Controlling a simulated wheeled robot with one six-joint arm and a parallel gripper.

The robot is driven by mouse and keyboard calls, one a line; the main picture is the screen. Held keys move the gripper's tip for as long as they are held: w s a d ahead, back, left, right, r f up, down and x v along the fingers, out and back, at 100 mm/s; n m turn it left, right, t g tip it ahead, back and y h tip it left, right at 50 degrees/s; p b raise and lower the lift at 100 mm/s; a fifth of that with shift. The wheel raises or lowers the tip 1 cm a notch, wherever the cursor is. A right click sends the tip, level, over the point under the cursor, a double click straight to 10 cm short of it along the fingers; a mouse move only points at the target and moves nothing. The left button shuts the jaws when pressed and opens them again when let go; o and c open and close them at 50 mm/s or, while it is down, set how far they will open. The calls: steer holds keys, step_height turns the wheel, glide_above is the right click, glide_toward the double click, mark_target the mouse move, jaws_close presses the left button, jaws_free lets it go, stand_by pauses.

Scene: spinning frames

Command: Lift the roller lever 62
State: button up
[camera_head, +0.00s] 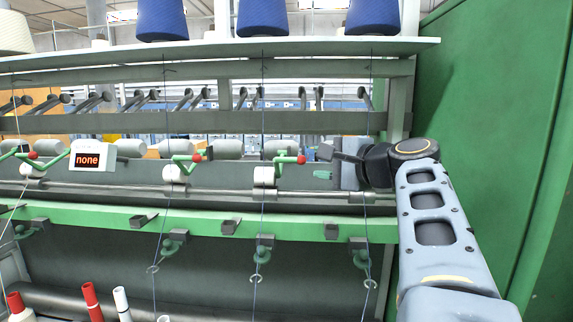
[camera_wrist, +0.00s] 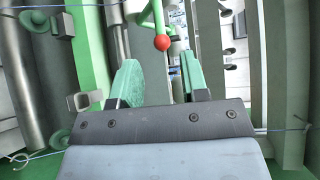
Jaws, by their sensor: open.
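Green roller levers with red ball ends stand in a row along the frame in the head view. The nearest lever to my gripper (camera_head: 319,164) is the rightmost one (camera_head: 287,159), just left of the fingers. No number shows on it, so I cannot confirm it is 62. My gripper has green finger pads and is open and empty. In the wrist view, the lever's red ball (camera_wrist: 162,42) lies ahead of the gap between the two fingers (camera_wrist: 157,72), apart from both. The lever's green arm rises past the top edge.
A lever (camera_head: 184,160) and a small display reading "none" (camera_head: 88,157) stand further left. A green rail (camera_head: 200,222) runs below the levers. Thin yarns hang from blue cones (camera_head: 262,16). A green wall (camera_head: 490,120) closes the right side.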

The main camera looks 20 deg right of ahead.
mark_target(290, 160)
steer(key=p+x, duration=0.2)
steer(key=x, duration=0.9)
steer(key=shift+w+a, duration=0.2)
steer(key=shift+w, duration=0.1)
steer(key=shift+c, duration=0.3)
jaws_close()
